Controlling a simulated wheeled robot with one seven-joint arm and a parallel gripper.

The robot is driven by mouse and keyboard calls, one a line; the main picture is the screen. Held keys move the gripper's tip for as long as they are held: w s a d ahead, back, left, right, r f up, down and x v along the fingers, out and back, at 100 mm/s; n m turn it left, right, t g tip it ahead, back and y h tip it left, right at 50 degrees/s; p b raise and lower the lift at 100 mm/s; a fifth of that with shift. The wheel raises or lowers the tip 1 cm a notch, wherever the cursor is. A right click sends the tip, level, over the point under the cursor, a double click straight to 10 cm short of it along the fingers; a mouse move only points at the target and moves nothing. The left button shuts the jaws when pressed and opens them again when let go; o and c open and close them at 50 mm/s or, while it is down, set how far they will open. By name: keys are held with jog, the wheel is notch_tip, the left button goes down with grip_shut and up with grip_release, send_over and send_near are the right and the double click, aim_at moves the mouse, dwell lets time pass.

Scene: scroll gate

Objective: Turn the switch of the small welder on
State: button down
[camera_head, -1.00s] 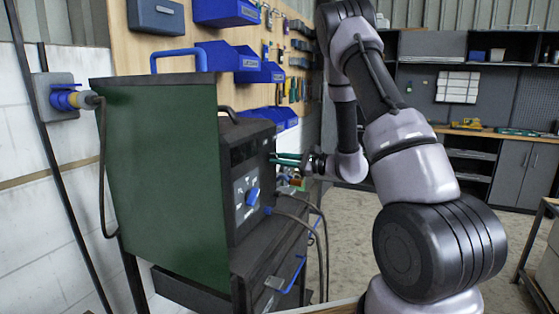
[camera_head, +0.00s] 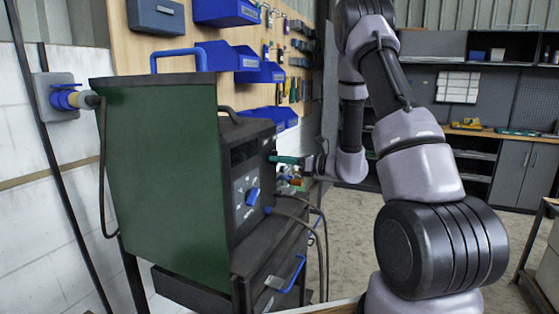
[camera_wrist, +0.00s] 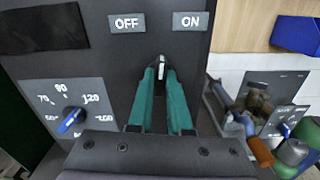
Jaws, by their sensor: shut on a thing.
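The small welder (camera_head: 250,150) is a dark box on a cart, its front panel facing right. Its switch (camera_wrist: 162,63) is a small lever with a pale face, below the OFF label (camera_wrist: 127,23) and the ON label (camera_wrist: 191,21) in the wrist view. My gripper (camera_wrist: 161,72) has teal fingers shut on the switch from either side. The lever's tip sits between the two labels, slightly nearer OFF; its base is hidden by the fingers. In the head view my gripper (camera_head: 276,158) reaches the upper part of the front panel.
A blue dial (camera_wrist: 72,120) with numbers sits on the panel's lower left. A green side panel (camera_head: 160,160) of the cart stands left of the welder. Cables (camera_head: 315,220) hang from the front. Blue bins (camera_head: 262,72) line the tool wall behind.

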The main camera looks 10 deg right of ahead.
jog(key=m, duration=0.6)
jog(key=shift+m, duration=0.4)
dwell(0.3)
jog(key=c, duration=0.8)
grip_release()
jog(key=shift+c, duration=0.2)
jog(key=shift+s+d, duration=0.1)
jog(key=v, duration=1)
jog(key=shift+s+d, duration=0.2)
jog(key=shift+d, duration=0.05)
